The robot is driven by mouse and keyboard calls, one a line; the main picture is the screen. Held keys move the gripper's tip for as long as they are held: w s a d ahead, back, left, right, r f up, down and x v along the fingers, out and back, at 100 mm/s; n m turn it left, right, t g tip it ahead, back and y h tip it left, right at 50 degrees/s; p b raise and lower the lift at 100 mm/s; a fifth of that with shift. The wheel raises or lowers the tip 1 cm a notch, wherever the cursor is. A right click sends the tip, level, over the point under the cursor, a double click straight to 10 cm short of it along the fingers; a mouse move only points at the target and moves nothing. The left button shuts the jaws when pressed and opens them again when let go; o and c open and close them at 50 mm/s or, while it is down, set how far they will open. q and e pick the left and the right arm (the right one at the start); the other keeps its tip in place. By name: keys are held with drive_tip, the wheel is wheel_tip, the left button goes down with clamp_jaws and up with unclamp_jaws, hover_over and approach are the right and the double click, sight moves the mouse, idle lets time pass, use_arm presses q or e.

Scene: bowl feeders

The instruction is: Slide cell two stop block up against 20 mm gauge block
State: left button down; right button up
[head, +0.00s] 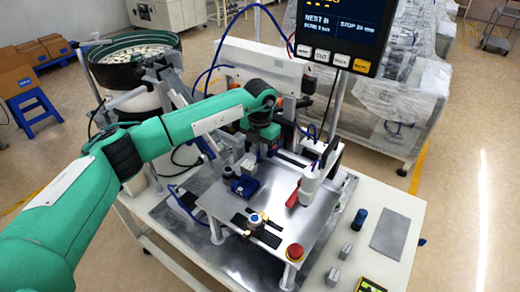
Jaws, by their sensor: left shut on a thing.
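My left arm's green links reach in from the left, over the metal plate (268,205). The left gripper (268,150) points down at the plate's far side. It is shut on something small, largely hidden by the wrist. A blue block-like part (245,187) sits on the plate just in front of the gripper, with grey metal pieces (248,163) behind it. I cannot tell for sure which piece is the stop block or the 20 mm gauge block. Two small grey blocks (345,250) (333,277) stand on the white bench, right of the plate. My right gripper is not in view.
A white upright unit (311,182) with a red part (292,196) stands on the plate. A red button (295,252) is at its front corner. A blue cylinder (359,219) and a grey pad (390,234) are at right. A bowl feeder (133,62) stands behind.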

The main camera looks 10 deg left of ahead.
use_arm(q)
drive_tip(key=shift+a, duration=0.1)
drive_tip(key=shift+w+a+f+b, duration=0.1)
drive_tip(key=shift+w+a+b, duration=0.15)
drive_tip(key=shift+b, duration=0.15)
drive_tip(key=shift+w+a+b, duration=0.3)
drive_tip(key=shift+a+b, duration=0.4)
drive_tip(key=shift+a, duration=0.2)
drive_tip(key=shift+w+a, duration=0.1)
drive_tip(key=shift+a, duration=0.15)
drive_tip(key=shift+d+r, duration=0.1)
drive_tip(key=shift+r, duration=0.1)
drive_tip(key=c, duration=1.5)
unclamp_jaws()
drive_tip(key=shift+c, duration=0.2)
drive_tip(key=shift+o, duration=0.5)
drive_tip(key=shift+a, duration=0.25)
drive_tip(key=shift+d, duration=0.15)
